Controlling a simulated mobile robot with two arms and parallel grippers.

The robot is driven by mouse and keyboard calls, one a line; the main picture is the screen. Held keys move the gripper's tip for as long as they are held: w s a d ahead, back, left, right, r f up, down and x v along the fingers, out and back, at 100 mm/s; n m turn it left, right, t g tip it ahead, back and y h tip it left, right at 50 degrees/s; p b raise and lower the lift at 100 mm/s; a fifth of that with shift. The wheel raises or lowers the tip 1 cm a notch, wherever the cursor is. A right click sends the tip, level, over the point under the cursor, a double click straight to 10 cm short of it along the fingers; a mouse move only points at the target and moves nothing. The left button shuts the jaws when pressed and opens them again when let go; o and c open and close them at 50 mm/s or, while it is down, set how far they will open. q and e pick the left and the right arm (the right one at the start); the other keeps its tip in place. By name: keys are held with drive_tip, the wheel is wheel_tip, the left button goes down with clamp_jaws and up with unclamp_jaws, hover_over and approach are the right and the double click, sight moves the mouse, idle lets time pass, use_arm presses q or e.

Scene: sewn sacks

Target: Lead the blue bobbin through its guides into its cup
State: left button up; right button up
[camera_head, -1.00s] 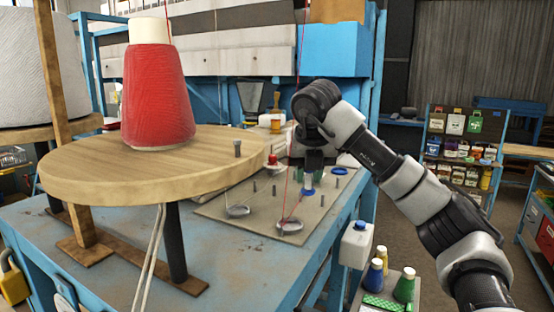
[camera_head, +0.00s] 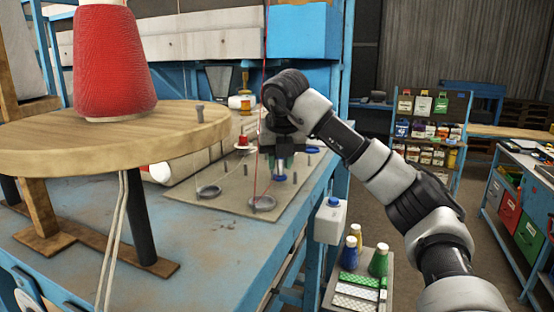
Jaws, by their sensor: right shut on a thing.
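My right gripper (camera_head: 281,158) reaches down over the peg board (camera_head: 232,203). It is shut on the blue bobbin (camera_head: 280,177), whose blue lower end shows below the dark fingers. The fingers hide the upper part; I cannot tell if it touches the board. A blue ring (camera_head: 312,150) lies to the right and behind. Two grey rings, one at left (camera_head: 208,191) and one at front (camera_head: 262,204), lie on the board among small upright pegs. I cannot tell which ring is the cup. A red bobbin (camera_head: 242,143) stands farther back. My left gripper is out of view.
A round wooden stand (camera_head: 60,143) bears a big red thread cone (camera_head: 112,65) at left. A red thread (camera_head: 265,80) hangs down to the board. A tray (camera_head: 335,290) with bottles lies beyond the blue table's (camera_head: 225,245) right edge.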

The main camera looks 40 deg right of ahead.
drive_tip(key=shift+d+r, duration=0.1)
drive_tip(key=shift+d, duration=0.25)
drive_tip(key=shift+w+d+p, duration=0.3)
drive_tip(key=shift+d+p, duration=0.05)
drive_tip(key=shift+d, duration=0.2)
drive_tip(key=shift+w+d, duration=0.2)
drive_tip(key=shift+w+d+p, duration=0.3)
drive_tip(key=shift+d+p, duration=0.05)
drive_tip(key=shift+d, duration=0.2)
drive_tip(key=shift+w+d+p, duration=0.35)
drive_tip(key=shift+d+p, duration=0.05)
drive_tip(key=shift+d, duration=0.4)
drive_tip(key=shift+r, duration=0.45)
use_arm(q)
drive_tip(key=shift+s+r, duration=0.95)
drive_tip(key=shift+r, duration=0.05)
use_arm(e)
drive_tip(key=shift+r, duration=1.2)
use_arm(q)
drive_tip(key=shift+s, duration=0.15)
use_arm(e)
drive_tip(key=shift+f, duration=0.1)
